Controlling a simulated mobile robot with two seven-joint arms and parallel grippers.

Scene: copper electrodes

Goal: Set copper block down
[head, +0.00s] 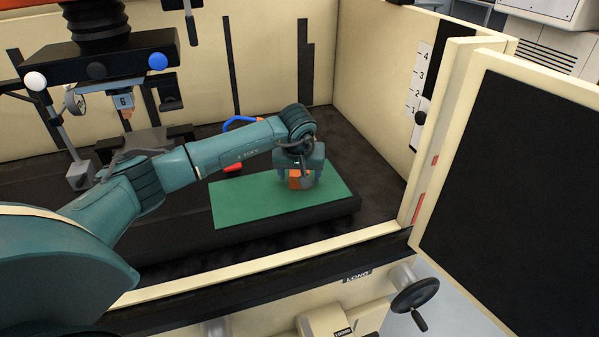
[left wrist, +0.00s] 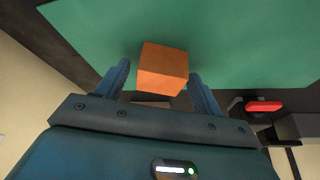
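The copper block (head: 295,181) is an orange cube on the green mat (head: 245,203), towards its right part. In the left wrist view the block (left wrist: 163,68) lies between the two fingers of my left gripper (left wrist: 160,75). A narrow green gap shows between the left finger and the block; the right finger is very close to it, and contact there is hard to tell. In the head view my left gripper (head: 300,178) points down over the block, its fingers standing wider than the block. My right gripper is not in view.
The mat lies on a dark raised bed inside a cream machine enclosure. A red-handled tool (left wrist: 263,106) and a blue handle (head: 240,121) are close behind the mat. A machine head (head: 110,60) hangs at left. An open door (head: 530,180) stands at right.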

